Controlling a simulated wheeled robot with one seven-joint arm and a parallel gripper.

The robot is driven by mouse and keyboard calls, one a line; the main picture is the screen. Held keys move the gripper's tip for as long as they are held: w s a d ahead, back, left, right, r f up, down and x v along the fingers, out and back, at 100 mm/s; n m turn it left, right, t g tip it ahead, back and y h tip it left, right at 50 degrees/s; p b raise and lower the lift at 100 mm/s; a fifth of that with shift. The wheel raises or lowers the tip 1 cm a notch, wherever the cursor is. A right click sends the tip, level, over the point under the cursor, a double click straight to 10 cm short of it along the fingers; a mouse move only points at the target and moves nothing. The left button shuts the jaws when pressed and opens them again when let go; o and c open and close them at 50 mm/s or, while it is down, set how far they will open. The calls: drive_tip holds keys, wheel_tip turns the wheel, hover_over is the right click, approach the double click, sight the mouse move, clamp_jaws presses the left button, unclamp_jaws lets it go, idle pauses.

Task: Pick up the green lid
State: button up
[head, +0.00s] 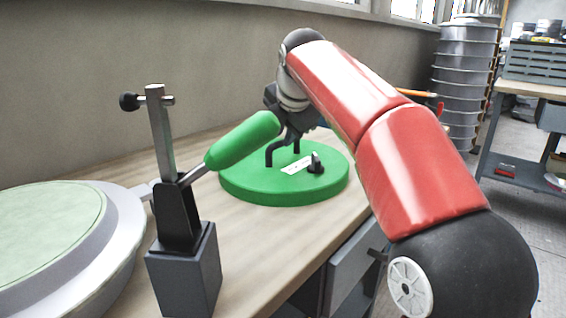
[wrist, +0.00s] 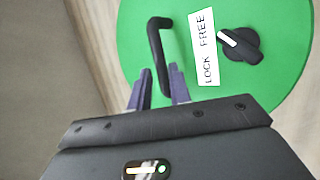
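The green lid (head: 250,190) is a thick round disc lying flat on the wooden table. It has a black bar handle (head: 269,155), a white label and a black knob (head: 315,163). In the wrist view the lid (wrist: 275,75) fills much of the upper right. The label reads LOCK and FREE, and the knob's (wrist: 240,45) white mark points towards the FREE end. My gripper (wrist: 160,80) is open, with one finger on each side of the handle's (wrist: 155,45) near end. I cannot tell whether they touch it. My arm partly hides the gripper in the head view.
A clamp stand with a green-gripped lever (head: 243,140) stands just left of the lid, its grip close to my gripper. A round grey mould (head: 115,240) with a pale green top is at left. A wall runs behind the table. Stacked metal drums (head: 465,75) and a workbench (head: 525,85) stand at back right.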

sight(284, 155)
drive_tip(key=x, duration=0.4)
drive_tip(key=shift+w+d+f, duration=0.15)
drive_tip(key=shift+w+f, duration=0.15)
drive_tip(key=shift+c, duration=0.3)
clamp_jaws()
drive_tip(key=shift+r, duration=0.1)
drive_tip(key=shift+r, duration=0.1)
